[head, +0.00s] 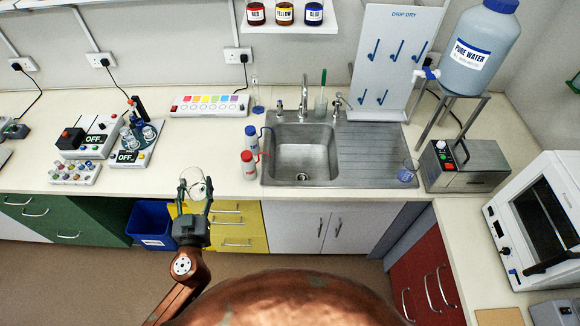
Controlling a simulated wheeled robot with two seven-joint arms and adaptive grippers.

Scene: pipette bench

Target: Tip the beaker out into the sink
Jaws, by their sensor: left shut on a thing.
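My left gripper (195,190) is in front of the counter edge, left of the sink, with its fingers pointing up the picture. It is shut on a clear glass beaker (194,176), whose round rim shows between and above the fingertips. I cannot tell whether the beaker holds liquid. The steel sink (303,158) is up and to the right of the gripper, with an empty basin and a drain. Another glass vessel with blue markings or contents (407,173) stands on the drainboard's right end. My right gripper is not in view.
Red and blue capped bottles (249,165) stand at the sink's left edge. Taps (304,95) rise behind the basin. A drip-dry board (386,60) and a pure water tank (480,45) are at the right back.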

